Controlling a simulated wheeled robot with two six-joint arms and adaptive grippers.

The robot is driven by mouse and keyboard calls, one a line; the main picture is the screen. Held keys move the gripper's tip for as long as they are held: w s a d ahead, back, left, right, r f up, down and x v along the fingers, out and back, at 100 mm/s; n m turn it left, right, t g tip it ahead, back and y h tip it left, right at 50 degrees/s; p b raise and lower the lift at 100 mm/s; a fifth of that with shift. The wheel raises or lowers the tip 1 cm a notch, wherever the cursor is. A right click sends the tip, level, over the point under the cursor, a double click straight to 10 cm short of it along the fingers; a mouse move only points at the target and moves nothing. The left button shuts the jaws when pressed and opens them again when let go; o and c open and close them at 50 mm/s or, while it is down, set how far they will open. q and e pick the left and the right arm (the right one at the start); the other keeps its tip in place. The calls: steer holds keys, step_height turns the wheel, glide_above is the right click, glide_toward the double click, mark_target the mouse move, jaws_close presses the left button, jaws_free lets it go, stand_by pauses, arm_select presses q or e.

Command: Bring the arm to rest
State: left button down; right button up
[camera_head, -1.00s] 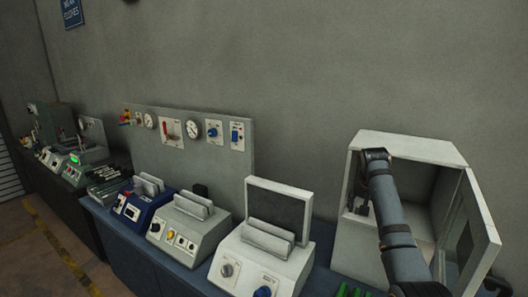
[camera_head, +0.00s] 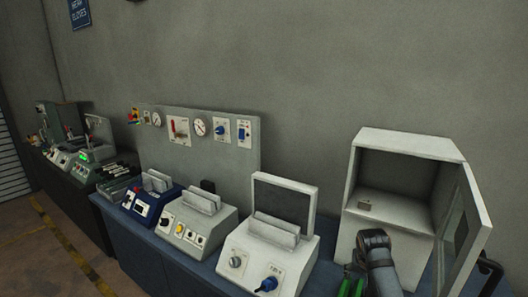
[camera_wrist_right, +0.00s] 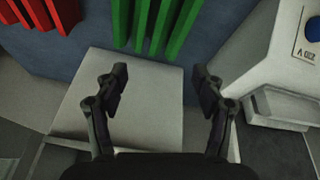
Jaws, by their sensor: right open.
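My right arm (camera_head: 380,262) comes up from the bottom edge of the head view, in front of the white open-fronted cabinet (camera_head: 405,144). My right gripper (camera_wrist_right: 163,88) shows best in the right wrist view, with its two dark fingers wide apart and nothing between them. It is over a pale flat surface (camera_wrist_right: 150,125). In the head view the fingers are mostly hidden by the wrist. My left gripper is in neither view.
The cabinet door (camera_head: 465,228) stands open to the right, close to my arm. Green bars (camera_wrist_right: 150,22) and red bars (camera_wrist_right: 42,12) lie near the gripper. White machine (camera_head: 262,258) stands left of it.

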steer(key=s+a+f+n, duration=0.1)
steer(key=s+f, duration=0.3)
steer(key=s, duration=0.3)
steer(key=s+a+f+n, duration=0.1)
steer(key=s+a+f, duration=0.1)
steer(key=s+f, duration=0.35)
steer(key=s+a+r+n+y, duration=0.1)
steer(key=s+a+r, duration=0.1)
steer(key=s, duration=0.6)
steer(key=s+a+r+n, duration=0.1)
steer(key=s+n, duration=0.1)
steer(key=s, duration=0.7)
step_height(320, 180, down, 29)
steer(key=d+g+b, duration=0.1)
steer(key=d+b, duration=0.1)
steer(key=b, duration=0.3)
steer(key=s+d+f+m+g+b, duration=0.1)
steer(key=s+f+b, duration=0.3)
steer(key=s+f, duration=1.6)
step_height(320, 180, down, 4)
steer(key=shift+d+r+g+b, duration=0.25)
steer(key=shift+d+g+b, duration=0.1)
steer(key=shift+d, duration=0.1)
